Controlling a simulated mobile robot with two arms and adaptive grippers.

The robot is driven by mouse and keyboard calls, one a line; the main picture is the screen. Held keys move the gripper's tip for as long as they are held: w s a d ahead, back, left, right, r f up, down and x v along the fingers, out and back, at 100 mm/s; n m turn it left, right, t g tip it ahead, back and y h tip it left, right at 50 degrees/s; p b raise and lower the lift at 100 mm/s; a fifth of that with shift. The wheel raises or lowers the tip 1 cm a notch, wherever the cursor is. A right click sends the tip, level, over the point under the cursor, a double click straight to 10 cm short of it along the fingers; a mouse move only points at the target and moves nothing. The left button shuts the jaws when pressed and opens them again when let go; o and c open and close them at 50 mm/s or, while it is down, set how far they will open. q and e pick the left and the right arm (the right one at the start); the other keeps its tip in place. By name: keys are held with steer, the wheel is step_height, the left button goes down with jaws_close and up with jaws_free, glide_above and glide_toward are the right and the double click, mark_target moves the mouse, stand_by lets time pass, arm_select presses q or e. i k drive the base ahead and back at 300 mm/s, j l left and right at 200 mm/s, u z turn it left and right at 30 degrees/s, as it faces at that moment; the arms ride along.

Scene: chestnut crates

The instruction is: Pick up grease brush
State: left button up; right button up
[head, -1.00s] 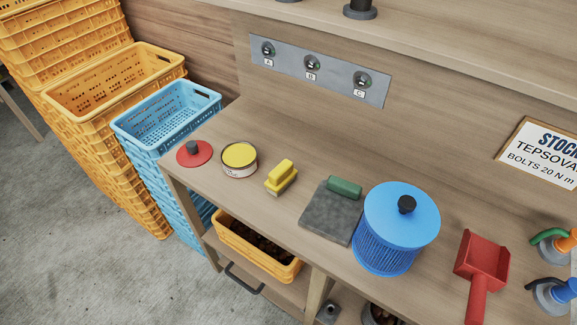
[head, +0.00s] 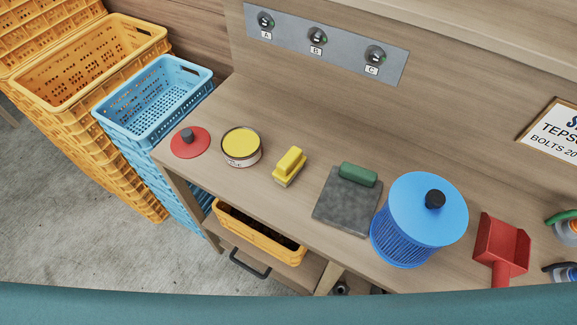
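A small yellow brush (head: 289,167) with a raised yellow handle and a paler underside sits on the wooden workbench (head: 270,110); it looks like the grease brush. It stands between an open tin of yellow grease (head: 241,147) on its left and a dark grey slab (head: 341,207) with a green block (head: 358,174) on its right. Nothing touches the brush. Neither of my grippers shows in the head view.
A blue lidded basket (head: 420,214) and a red scoop (head: 501,246) stand to the right. Blue (head: 150,137) and orange crates (head: 75,112) are stacked left of the bench. Bare bench lies behind the brush.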

mark_target(287, 167)
steer(key=k+j+z, duration=0.15)
steer(key=j, duration=0.3)
steer(key=j+z, duration=0.15)
steer(key=j, duration=0.3)
steer(key=k+j+z, duration=0.15)
steer(key=j, duration=0.25)
